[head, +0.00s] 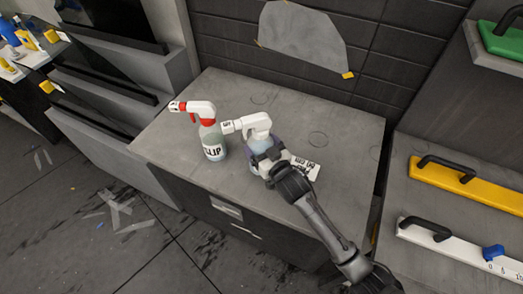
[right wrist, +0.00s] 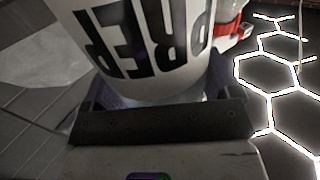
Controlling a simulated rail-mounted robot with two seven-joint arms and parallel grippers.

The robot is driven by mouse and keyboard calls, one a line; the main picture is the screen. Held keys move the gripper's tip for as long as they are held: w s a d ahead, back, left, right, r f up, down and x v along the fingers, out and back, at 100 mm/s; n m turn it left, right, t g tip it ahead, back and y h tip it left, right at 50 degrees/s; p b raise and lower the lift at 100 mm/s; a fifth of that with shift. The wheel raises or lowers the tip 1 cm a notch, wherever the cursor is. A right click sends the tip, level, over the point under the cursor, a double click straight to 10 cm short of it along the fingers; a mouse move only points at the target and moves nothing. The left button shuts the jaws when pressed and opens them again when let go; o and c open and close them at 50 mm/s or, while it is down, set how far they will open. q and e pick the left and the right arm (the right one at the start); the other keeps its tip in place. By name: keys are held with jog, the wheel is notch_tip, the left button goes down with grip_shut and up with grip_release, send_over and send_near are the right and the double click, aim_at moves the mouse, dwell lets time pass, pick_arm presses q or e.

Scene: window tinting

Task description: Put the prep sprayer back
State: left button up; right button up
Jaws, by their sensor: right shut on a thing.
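The prep sprayer (head: 256,125) has a white spray head and a pale bottle. My right gripper (head: 266,154) is shut around its bottle, over the grey cabinet top (head: 330,110). It looks upright; whether its base touches the top I cannot tell, as the gripper hides the lower part. In the right wrist view the bottle's PREP label (right wrist: 135,45) shows upside down, close in front of the jaws (right wrist: 160,105). The slip sprayer (head: 212,140), with a red and white head, stands just left of the prep sprayer. My left gripper is not in view.
A white printed card (head: 306,168) lies right of my gripper. Faint rings mark the clear back and right of the top. A grey sheet (head: 303,38) hangs on the tiled wall. Right shelves hold a yellow tool (head: 465,185) and a white tool (head: 455,250) with black handles.

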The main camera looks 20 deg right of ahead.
notch_tip(320, 180, down, 2)
dwell(0.4)
jog(key=o, duration=1)
jog(key=shift+f, duration=0.15)
jog(key=shift+o, duration=0.2)
jog(key=shift+s, duration=0.15)
jog(key=s+d+p, duration=0.1)
jog(key=s+d, duration=0.1)
jog(key=s, duration=0.9)
jog(key=shift+s, duration=0.25)
